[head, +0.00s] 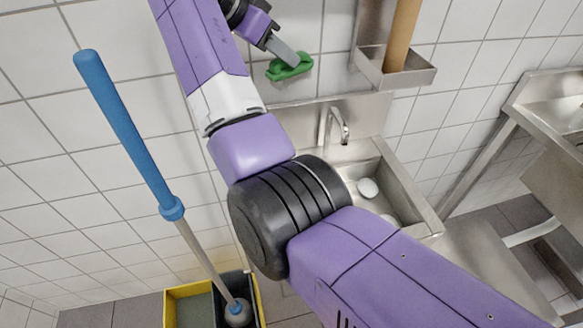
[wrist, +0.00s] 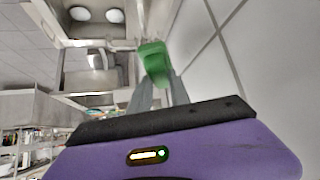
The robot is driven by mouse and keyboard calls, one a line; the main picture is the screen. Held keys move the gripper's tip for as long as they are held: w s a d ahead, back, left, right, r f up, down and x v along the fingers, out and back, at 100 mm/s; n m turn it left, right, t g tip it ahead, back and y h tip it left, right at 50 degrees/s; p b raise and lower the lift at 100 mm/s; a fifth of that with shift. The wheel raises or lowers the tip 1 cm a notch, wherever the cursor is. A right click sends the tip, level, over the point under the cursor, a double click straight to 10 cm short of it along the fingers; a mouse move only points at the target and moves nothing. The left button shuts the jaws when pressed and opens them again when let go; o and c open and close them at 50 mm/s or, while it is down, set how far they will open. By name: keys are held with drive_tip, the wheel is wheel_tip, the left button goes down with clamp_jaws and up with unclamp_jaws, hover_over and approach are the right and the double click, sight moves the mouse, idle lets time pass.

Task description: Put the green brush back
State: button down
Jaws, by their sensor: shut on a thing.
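The green brush (head: 289,67) is held in my gripper (head: 284,54), in front of the white tiled wall and above the sink. It also shows in the wrist view (wrist: 154,62) between the two grey fingers of my gripper (wrist: 158,88). The fingers are shut on it. It is up in the air near the wall; whether it touches the tiles I cannot tell. My arm hides part of the wall and the left side of the sink in the head view.
A steel sink (head: 419,216) with a tap (head: 341,128) stands below. A steel wall holder (head: 408,76) with a brown roll is right of the brush. A blue-handled mop (head: 125,125) stands in a yellow and black bucket (head: 188,289). A steel table (head: 540,95) is at right.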

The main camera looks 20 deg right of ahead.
sight(283, 77)
wheel_tip(283, 77, down, 5)
drive_tip(key=b, duration=0.4)
drive_tip(key=shift+f, duration=0.1)
wheel_tip(283, 77, down, 20)
drive_tip(key=shift+r+p, duration=0.1)
drive_tip(key=shift+p, duration=0.4)
drive_tip(key=c, duration=1.2)
unclamp_jaws()
drive_tip(key=v, duration=0.7)
drive_tip(key=shift+r+b, duration=0.2)
drive_tip(key=shift+b, duration=0.15)
drive_tip(key=shift+a, duration=0.15)
drive_tip(key=shift+s, duration=0.15)
